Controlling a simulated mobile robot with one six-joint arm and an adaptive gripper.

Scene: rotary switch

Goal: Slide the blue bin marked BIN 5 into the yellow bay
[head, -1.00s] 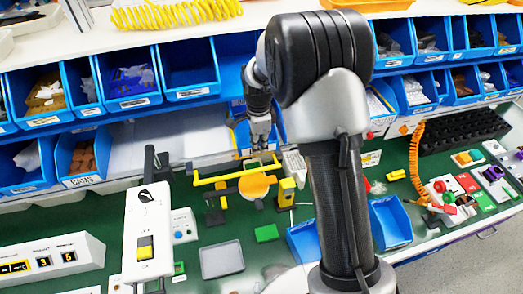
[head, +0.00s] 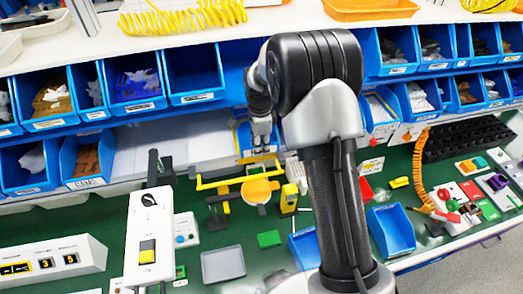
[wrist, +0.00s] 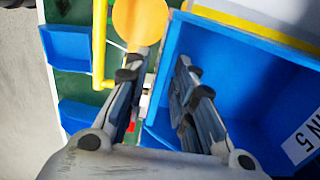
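The blue bin marked BIN 5 (wrist: 235,85) fills the right of the wrist view, with "N 5" readable on its white label (wrist: 305,138). In the head view the bin (head: 243,138) is partly hidden behind my gripper (head: 262,146) at the shelf's front edge. In the wrist view my gripper (wrist: 159,60) is open. Its fingers appear to straddle the bin's near side wall, the right one over the inside and the left one outside. I cannot tell whether they touch it. A yellow strip (wrist: 262,22), perhaps the bay's edge, runs along the bin's far side.
Blue bins (head: 190,72) stand in rows on both sides. A yellow bar frame (head: 232,180) and an orange disc (head: 257,190) stand on the green bench just in front. A white switch box (head: 148,240) stands front left. A pale shelf stretch (head: 165,145) looks clear.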

